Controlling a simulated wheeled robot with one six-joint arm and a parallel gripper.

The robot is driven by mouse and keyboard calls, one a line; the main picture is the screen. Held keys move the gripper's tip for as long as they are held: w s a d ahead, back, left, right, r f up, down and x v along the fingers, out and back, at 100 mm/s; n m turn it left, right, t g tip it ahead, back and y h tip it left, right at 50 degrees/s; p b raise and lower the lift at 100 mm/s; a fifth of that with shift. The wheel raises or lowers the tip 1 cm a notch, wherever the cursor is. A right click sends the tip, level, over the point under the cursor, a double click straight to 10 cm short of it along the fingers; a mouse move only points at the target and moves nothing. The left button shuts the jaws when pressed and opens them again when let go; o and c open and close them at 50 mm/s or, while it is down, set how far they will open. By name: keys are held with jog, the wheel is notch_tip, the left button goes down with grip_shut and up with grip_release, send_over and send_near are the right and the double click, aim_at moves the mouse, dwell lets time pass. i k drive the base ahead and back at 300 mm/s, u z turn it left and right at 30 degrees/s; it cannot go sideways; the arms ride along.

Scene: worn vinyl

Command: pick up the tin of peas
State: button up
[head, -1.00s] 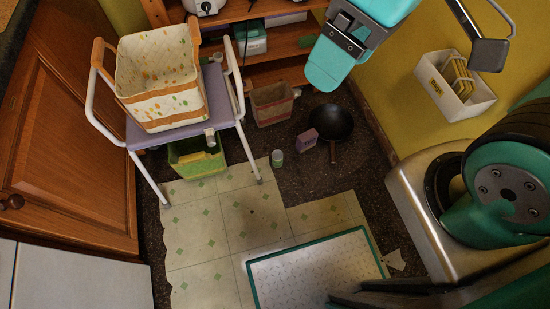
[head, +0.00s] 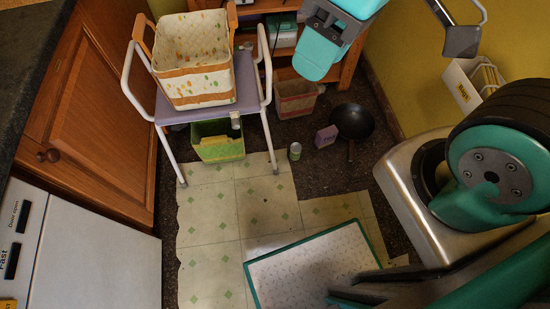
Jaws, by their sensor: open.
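The tin of peas (head: 295,151) is a small green can with a pale top. It stands upright on the dark floor close to the edge of the pale vinyl, left of a purple box (head: 326,136). Nothing touches it. Its label is too small to read. Teal and grey parts of my arm show at the top and the right edge, well apart from the tin.
A black pan (head: 352,121) lies beside the box. A purple-seated chair (head: 172,108) bears a patterned basket (head: 193,62), with a green bin (head: 218,148) below. A green-rimmed tray (head: 320,262) lies in front. A metal bin (head: 405,190) stands at right. Vinyl before the tin is clear.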

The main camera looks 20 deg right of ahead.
aim_at(296, 148)
jog(key=u, duration=0.8)
jog(key=i, duration=1)
jog(key=z, duration=1.8)
